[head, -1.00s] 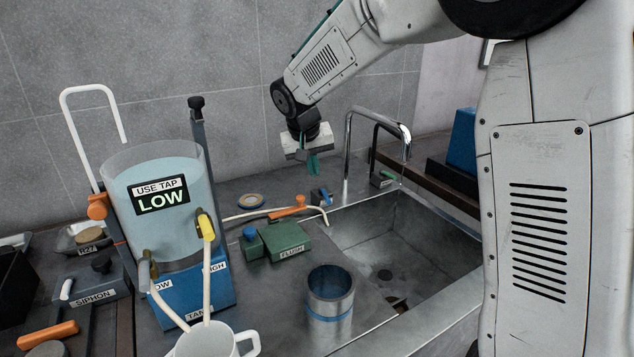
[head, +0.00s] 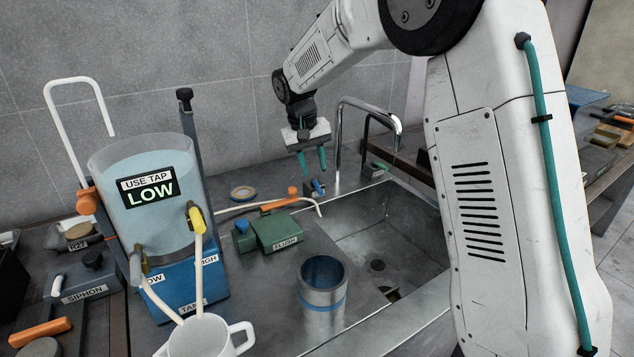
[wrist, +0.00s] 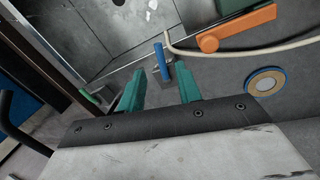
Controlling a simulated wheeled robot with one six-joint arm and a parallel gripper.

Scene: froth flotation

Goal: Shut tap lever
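A small blue lever (head: 317,187) stands at the sink's back left edge, left of the chrome spout (head: 340,130). In the wrist view the blue lever (wrist: 161,62) lies beyond my fingertips, roughly in line with the gap between them. A small green lever (head: 380,167) sits right of the spout base; it also shows in the wrist view (wrist: 88,96). No label shows which is the tap lever. My gripper (head: 312,170) is open and empty, its teal fingers pointing down above the counter behind the blue lever. The gripper in the wrist view (wrist: 160,90) touches nothing visible.
An orange handle (head: 278,203) with a pale hose lies left of the blue lever. A green FLUSH box (head: 277,230), a metal cup (head: 323,290) and a tank (head: 150,200) reading "USE TAP LOW" stand in front and left. The sink (head: 375,240) is empty.

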